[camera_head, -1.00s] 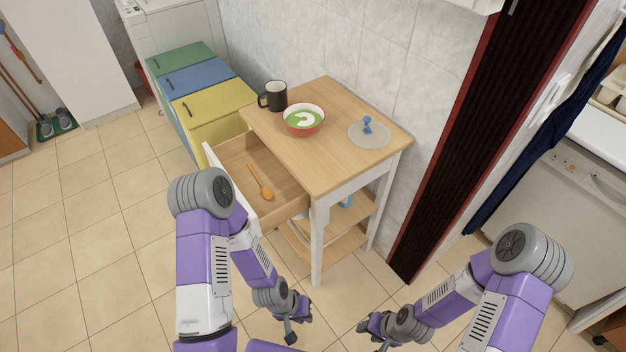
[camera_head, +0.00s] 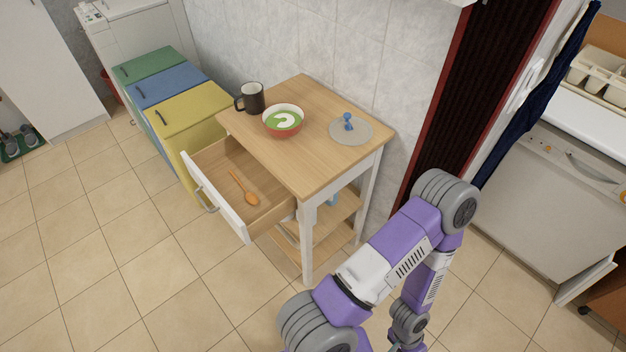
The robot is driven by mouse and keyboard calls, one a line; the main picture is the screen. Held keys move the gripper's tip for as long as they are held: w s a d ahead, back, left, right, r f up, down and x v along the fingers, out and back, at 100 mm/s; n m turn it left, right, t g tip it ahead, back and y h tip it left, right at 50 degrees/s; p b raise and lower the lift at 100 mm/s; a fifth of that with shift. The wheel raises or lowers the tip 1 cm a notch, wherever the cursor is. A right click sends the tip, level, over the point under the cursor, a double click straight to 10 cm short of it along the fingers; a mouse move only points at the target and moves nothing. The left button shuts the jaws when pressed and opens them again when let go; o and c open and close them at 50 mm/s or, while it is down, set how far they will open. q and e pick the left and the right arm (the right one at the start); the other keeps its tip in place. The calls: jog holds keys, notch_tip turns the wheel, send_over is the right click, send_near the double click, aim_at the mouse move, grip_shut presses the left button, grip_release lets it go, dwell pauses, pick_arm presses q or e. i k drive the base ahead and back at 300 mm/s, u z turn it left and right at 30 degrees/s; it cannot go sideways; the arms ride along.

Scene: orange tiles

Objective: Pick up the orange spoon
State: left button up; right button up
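The orange spoon (camera_head: 252,199) lies in the open drawer (camera_head: 230,220) of a wooden-topped side table. Its bowl points toward the lower right, and its handle runs to the upper left. The drawer has a white front with a metal handle. One purple and white arm of mine rises from the bottom of the view, right of the drawer, and bends down again. I cannot be sure which arm it is. Its gripper is cut off by the bottom edge. My other arm and gripper are outside the view. Nothing touches the spoon.
The table top (camera_head: 300,165) carries a black mug (camera_head: 254,98), a red bowl (camera_head: 285,130) with green contents and a grey disc (camera_head: 357,134) with a blue item (camera_head: 348,121). Coloured cabinets (camera_head: 190,103) stand behind left. Tiled floor (camera_head: 130,260) is clear left of the drawer.

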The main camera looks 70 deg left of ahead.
aim_at(252, 198)
jog(key=z, duration=0.65)
jog(key=k, duration=1.35)
jog(key=u, duration=0.8)
